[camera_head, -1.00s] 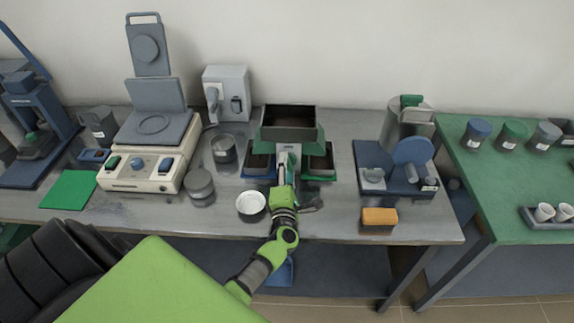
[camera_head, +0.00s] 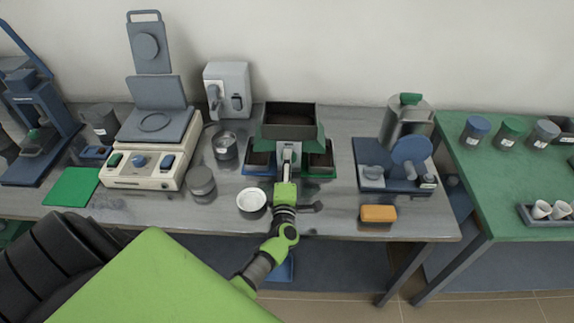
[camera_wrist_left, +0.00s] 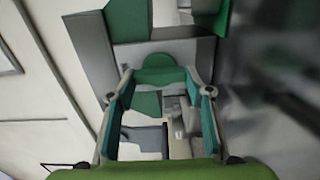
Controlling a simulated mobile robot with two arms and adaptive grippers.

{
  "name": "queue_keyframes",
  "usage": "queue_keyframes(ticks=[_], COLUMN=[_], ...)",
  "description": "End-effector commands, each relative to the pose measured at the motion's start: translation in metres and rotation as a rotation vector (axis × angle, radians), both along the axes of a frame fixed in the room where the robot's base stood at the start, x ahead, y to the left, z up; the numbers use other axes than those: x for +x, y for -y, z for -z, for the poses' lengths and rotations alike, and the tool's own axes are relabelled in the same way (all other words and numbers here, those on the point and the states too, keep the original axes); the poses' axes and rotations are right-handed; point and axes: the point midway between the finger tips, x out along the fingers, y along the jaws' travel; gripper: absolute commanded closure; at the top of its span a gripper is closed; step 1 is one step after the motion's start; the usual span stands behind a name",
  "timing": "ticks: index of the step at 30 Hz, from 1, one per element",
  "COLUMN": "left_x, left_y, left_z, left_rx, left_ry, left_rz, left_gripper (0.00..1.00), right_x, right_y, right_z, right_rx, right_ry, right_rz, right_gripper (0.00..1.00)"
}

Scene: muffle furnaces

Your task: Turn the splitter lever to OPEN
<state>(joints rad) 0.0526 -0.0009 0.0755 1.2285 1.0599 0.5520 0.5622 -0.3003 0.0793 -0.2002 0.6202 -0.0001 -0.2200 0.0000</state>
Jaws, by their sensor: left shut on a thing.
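The splitter (camera_head: 289,133) is a green box with a dark open hopper on top, at the middle of the grey bench. Dark bins with blue and green edges stand at its left and right foot. My left gripper (camera_head: 290,151) reaches its front face from below. It is shut on the splitter lever, which is mostly hidden by the fingers in the head view. In the left wrist view the two fingers (camera_wrist_left: 158,84) stand around a small green rounded part, close against the splitter's grey and green front. I cannot read any OPEN mark. My right gripper is not in view.
A white dish (camera_head: 251,200) lies just left of my left wrist. Grey metal cups (camera_head: 225,146) stand farther left, beside a cream hotplate device (camera_head: 146,167). An orange block (camera_head: 378,213) and a blue-based machine (camera_head: 396,178) are at the right.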

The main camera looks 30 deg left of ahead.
Motion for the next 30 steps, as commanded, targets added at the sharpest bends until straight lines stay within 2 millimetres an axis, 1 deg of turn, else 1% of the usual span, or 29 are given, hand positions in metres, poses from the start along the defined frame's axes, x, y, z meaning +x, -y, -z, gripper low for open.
queue_keyframes(ticks=[2, 3, 4, 5, 12, 14, 17, 20, 30], left_x=[-0.001, -0.001, -0.001, -0.001, 0.000, 0.000, -0.004, -0.015, -0.075], left_y=[0.001, 0.001, 0.001, 0.001, 0.000, 0.000, 0.003, 0.010, 0.046], left_z=[0.002, 0.002, 0.002, 0.002, 0.001, 0.001, 0.001, 0.002, 0.002], left_rx=[0.003, 0.003, 0.003, 0.003, 0.001, 0.001, 0.000, -0.002, -0.001], left_ry=[-0.005, -0.005, -0.005, -0.005, -0.002, -0.002, -0.002, -0.003, -0.004], left_rz=[0.002, 0.002, 0.002, 0.002, 0.001, 0.001, 0.001, 0.001, 0.000], left_gripper=[0.74, 0.48, 0.40, 0.36, 0.36, 0.36, 0.36, 0.36, 0.36], right_x=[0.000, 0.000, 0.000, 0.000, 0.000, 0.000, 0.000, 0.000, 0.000], right_y=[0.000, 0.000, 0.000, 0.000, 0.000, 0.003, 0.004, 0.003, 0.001], right_z=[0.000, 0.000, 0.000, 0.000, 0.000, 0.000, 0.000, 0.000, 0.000], right_rx=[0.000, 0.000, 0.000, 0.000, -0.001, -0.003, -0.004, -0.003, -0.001], right_ry=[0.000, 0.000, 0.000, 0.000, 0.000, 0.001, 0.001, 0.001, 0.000], right_rz=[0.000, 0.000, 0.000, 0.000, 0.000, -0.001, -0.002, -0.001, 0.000], right_gripper=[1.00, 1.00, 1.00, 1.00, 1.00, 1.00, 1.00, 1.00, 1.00])
